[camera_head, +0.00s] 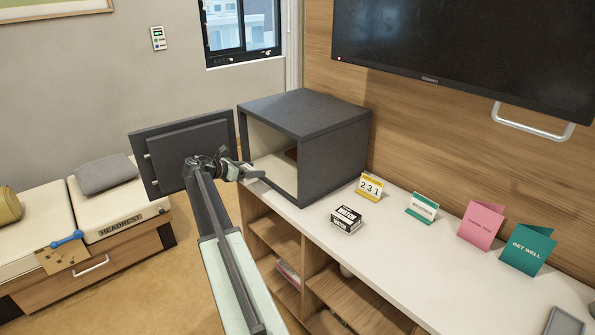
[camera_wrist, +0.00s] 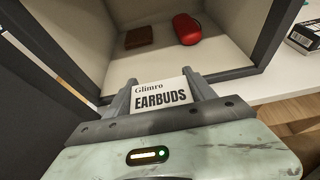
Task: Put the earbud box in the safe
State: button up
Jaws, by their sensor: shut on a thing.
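The safe (camera_head: 335,160) is a dark grey box on the white counter, its door swung open to the left, and it also shows in the wrist view (camera_wrist: 255,78). My gripper (camera_head: 250,172) is at the safe's open front. In the wrist view my gripper (camera_wrist: 160,92) is shut on the white earbud box (camera_wrist: 161,97), lettered "Glimro EARBUDS", held between the two fingers. The box faces the safe's opening; how far it is past the front edge I cannot tell. The box is not clearly visible in the head view.
Inside the safe lie a brown wallet-like item (camera_wrist: 139,37) and a red case (camera_wrist: 187,29), towards the back. The open door (camera_head: 185,150) stands left of my arm. A black-and-white box (camera_head: 346,219), a yellow calendar (camera_head: 369,187) and several cards stand on the counter to the right.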

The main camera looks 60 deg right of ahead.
send_over(288, 169)
jog(key=shift+w+a, duration=0.25)
jog(key=shift+a, duration=0.05)
jog(key=shift+s+d, duration=0.2)
jog(key=shift+d, duration=0.4)
notch_tip(288, 169, down, 4)
jog(key=b, duration=0.4)
jog(key=shift+a, duration=0.15)
jog(key=shift+r, duration=0.25)
jog(key=shift+f, duration=0.1)
jog(key=o, duration=1.6)
jog(key=shift+c, duration=0.2)
